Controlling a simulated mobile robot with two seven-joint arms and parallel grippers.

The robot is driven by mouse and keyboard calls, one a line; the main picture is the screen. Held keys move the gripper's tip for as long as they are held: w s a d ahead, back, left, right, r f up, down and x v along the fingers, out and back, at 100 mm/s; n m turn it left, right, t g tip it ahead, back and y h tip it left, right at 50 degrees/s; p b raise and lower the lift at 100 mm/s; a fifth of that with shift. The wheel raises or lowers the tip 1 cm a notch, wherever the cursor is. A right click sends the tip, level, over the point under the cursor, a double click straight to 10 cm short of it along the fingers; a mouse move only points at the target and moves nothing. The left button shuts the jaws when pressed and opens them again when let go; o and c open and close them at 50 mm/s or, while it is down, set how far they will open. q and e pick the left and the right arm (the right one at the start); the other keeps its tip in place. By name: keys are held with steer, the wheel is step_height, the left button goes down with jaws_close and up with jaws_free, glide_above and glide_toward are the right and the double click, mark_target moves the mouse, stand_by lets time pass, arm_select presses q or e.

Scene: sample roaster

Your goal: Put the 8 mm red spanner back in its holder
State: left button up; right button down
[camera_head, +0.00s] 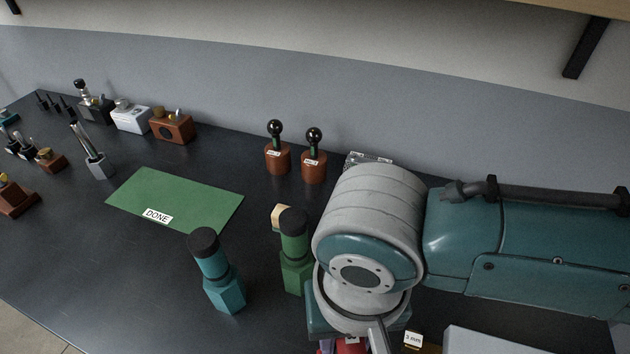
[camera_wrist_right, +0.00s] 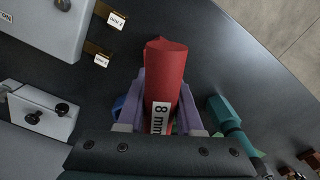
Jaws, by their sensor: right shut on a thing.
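The red spanner (camera_wrist_right: 167,72), labelled "8 mm", is between the two purple fingers of my right gripper (camera_wrist_right: 160,108) in the right wrist view. The gripper is shut on it. In the head view only a bit of red (camera_head: 350,346) shows at the bottom edge below my right wrist, which hides the rest. I cannot make out its holder for certain. A small "3 mm" label (camera_head: 413,340) shows just right of the wrist. My left gripper is not in view.
A teal hexagonal piece (camera_head: 225,292) and a green one (camera_head: 294,262), both black-topped, stand left of my wrist. A green "DONE" mat (camera_head: 185,193) lies further left. Two brown pots with black knobs (camera_head: 277,158) stand behind. A pale box (camera_head: 500,343) is at lower right.

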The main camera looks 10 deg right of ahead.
stand_by(0.4)
steer(key=shift+f+b, duration=0.9)
steer(key=shift+f, duration=0.55)
steer(key=shift+c, duration=2.4)
jaws_free()
step_height(320, 180, up, 9)
steer(key=shift+f+p, duration=0.1)
steer(key=shift+p, duration=0.9)
steer(key=shift+r, duration=0.6)
